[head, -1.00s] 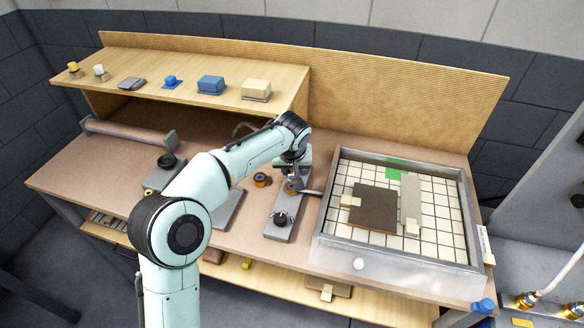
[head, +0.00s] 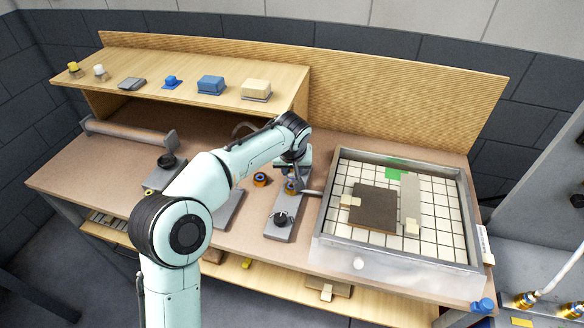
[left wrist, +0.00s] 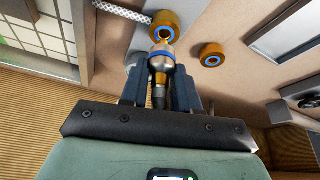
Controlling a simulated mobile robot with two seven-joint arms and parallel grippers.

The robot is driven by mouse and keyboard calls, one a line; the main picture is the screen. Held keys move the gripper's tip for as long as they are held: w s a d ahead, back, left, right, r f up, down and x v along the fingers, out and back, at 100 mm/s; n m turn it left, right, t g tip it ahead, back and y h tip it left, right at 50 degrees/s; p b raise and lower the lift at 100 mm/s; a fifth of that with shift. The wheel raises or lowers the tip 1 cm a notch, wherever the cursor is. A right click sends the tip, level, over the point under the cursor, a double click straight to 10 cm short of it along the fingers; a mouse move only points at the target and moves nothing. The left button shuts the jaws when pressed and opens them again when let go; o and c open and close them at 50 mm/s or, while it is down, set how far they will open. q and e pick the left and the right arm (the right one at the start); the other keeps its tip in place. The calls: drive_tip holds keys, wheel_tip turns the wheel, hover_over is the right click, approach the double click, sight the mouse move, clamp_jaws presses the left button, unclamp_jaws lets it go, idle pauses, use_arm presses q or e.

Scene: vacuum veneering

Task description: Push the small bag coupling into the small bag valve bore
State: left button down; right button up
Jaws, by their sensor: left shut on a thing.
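My left gripper (left wrist: 160,85) is shut on the small bag coupling (left wrist: 161,65), a metal piece with a blue band and a dark rear end. Its front end points at an orange valve ring with a blue-lined bore (left wrist: 168,20). The tip is at or very near the bore's edge; I cannot tell if it has entered. In the head view my left gripper (head: 291,168) is just above and behind this orange valve (head: 291,188), at the far end of a grey plate (head: 281,229). The coupling is mostly hidden there. My right gripper is not in view.
A second orange-and-blue ring (head: 260,179) lies to the left, also in the left wrist view (left wrist: 212,54). A grey hose (left wrist: 122,11) runs beside the valve. A metal-framed gridded tray (head: 335,215) stands to the right; a shelf (head: 190,85) is at the back left.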

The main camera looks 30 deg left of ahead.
use_arm(q)
drive_tip(key=shift+f+b, duration=0.85)
drive_tip(key=shift+f, duration=0.55)
drive_tip(key=c, duration=0.8)
unclamp_jaws()
drive_tip(key=shift+o, duration=0.2)
drive_tip(key=p+v, duration=0.1)
drive_tip(key=v, duration=1.2)
drive_tip(key=shift+r, duration=0.15)
drive_tip(key=shift+s+d, duration=0.1)
drive_tip(key=shift+s, duration=0.05)
